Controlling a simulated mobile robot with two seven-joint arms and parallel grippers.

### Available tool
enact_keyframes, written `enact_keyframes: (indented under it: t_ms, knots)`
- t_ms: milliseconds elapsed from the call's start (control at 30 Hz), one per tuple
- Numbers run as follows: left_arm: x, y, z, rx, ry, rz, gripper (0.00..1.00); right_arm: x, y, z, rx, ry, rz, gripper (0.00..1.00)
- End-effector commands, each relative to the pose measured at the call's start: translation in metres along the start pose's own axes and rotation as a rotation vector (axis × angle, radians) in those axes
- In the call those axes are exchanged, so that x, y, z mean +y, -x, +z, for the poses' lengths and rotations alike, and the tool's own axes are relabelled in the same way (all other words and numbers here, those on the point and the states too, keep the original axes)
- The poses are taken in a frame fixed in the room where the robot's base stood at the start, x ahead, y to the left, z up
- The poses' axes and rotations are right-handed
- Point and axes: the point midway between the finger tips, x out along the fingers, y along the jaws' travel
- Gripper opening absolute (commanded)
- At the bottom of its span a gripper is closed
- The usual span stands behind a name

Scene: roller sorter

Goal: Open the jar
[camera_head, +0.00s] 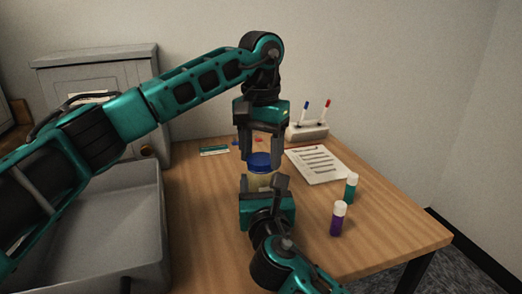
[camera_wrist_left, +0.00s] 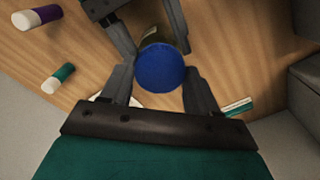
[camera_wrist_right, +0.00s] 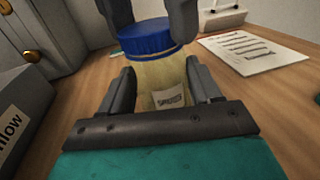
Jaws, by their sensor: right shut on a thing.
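The jar (camera_wrist_right: 158,82) has a pale, see-through body with a small printed label and a blue lid (camera_wrist_right: 150,36). The lid is on the jar. In the head view the lid (camera_head: 260,162) shows between my two grippers. My right gripper (camera_wrist_right: 158,88) is shut on the jar's body from the near side. My left gripper (camera_head: 262,160) points down from above, its fingers open on either side of the lid. The left wrist view looks down on the round lid (camera_wrist_left: 160,68) between those fingertips. Whether the jar's base touches the table is hidden.
A grey bin (camera_head: 95,230) stands at left, before a grey cabinet (camera_head: 95,75). A pen stand (camera_head: 307,131), a printed sheet (camera_head: 318,164) and a small green-edged card (camera_head: 214,150) lie behind. White-capped teal (camera_head: 351,188) and purple (camera_head: 338,219) tubes stand at right. The front right table is clear.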

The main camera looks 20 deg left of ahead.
Motion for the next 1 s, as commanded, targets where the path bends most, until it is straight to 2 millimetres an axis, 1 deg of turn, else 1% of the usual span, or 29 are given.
enact_keyframes:
  t_ms: [33, 67, 333, 433, 533, 667, 1000]
  knots:
    - [-0.0001, 0.0001, 0.0000, 0.000, 0.000, 0.000, 0.51, -0.0003, 0.0000, -0.0009, 0.002, 0.001, -0.001, 0.00]
    - [-0.0001, 0.0001, 0.0000, 0.000, 0.000, 0.000, 0.48, -0.0003, 0.0000, -0.0009, 0.002, 0.001, -0.001, 0.00]
    - [-0.0001, 0.0002, 0.0000, 0.000, 0.000, 0.000, 0.22, -0.0004, 0.0000, -0.0009, 0.002, 0.001, -0.001, 0.00]
    - [0.0000, 0.0003, 0.0000, 0.000, 0.011, 0.000, 0.21, -0.0004, 0.0000, -0.0009, 0.002, 0.001, -0.001, 0.00]
    - [0.0000, 0.0004, 0.0000, 0.000, 0.084, 0.000, 0.21, -0.0003, 0.0000, -0.0009, 0.002, 0.001, -0.001, 0.00]
    - [-0.0001, 0.0004, 0.0001, -0.001, 0.293, 0.000, 0.21, -0.0003, 0.0000, -0.0009, 0.002, 0.001, -0.001, 0.00]
    - [-0.0002, 0.0010, 0.0002, -0.001, 0.936, 0.000, 0.21, -0.0004, 0.0000, -0.0009, 0.002, 0.001, -0.001, 0.00]
